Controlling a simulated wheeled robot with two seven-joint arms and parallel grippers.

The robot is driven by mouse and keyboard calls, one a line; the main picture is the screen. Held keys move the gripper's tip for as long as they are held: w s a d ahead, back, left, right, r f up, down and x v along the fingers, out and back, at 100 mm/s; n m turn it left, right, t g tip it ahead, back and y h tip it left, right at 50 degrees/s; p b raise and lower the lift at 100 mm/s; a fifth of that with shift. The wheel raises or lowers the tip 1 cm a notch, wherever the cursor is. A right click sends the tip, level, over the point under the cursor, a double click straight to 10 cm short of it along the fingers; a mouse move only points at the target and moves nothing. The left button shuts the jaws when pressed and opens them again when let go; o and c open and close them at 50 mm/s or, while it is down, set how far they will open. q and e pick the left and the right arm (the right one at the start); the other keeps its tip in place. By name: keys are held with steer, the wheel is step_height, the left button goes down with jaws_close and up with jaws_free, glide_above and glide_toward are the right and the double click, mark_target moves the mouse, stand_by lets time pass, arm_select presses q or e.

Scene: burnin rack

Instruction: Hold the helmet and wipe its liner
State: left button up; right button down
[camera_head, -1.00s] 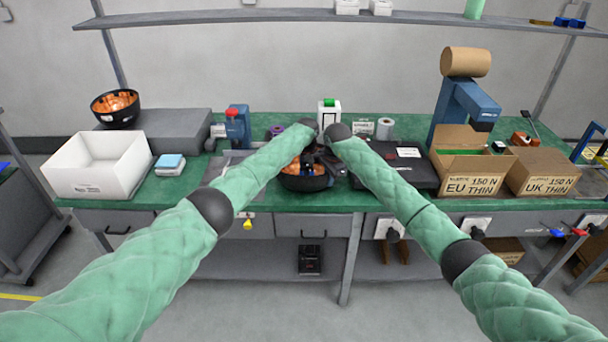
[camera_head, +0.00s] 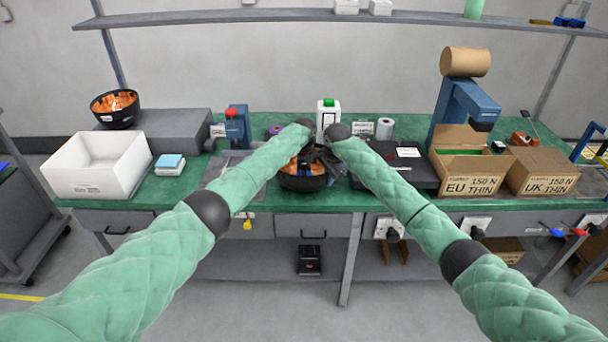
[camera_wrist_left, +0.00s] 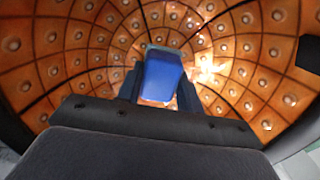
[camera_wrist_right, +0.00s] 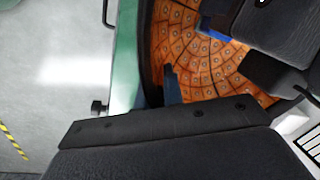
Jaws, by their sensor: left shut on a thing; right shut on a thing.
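The helmet (camera_head: 302,184) is a black bowl with an orange studded liner, lying open side up on the green bench between my arms. Its liner (camera_wrist_left: 85,60) fills the left wrist view. My left gripper (camera_wrist_left: 160,92) is shut on a blue wiping pad (camera_wrist_left: 163,72) and is inside the helmet, over the liner; I cannot tell whether the pad touches it. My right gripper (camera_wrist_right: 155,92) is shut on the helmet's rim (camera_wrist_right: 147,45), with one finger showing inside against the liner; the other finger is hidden.
Another orange-lined helmet (camera_head: 115,109) sits on a grey case at left, near a white bin (camera_head: 97,166) and pale blue pads (camera_head: 170,164). A black flat case (camera_head: 400,165) and cardboard boxes (camera_head: 470,160) stand right. A white dispenser (camera_head: 328,117) is behind the grippers.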

arm_select(q)
steer(key=shift+d+f, duration=0.1)
steer(key=shift+d, duration=0.25)
arm_select(e)
steer(key=shift+f, duration=0.1)
arm_select(q)
step_height(320, 180, up, 14)
stand_by(1.4)
arm_select(e)
steer(key=c, duration=1.4)
jaws_free()
steer(key=shift+c, duration=0.2)
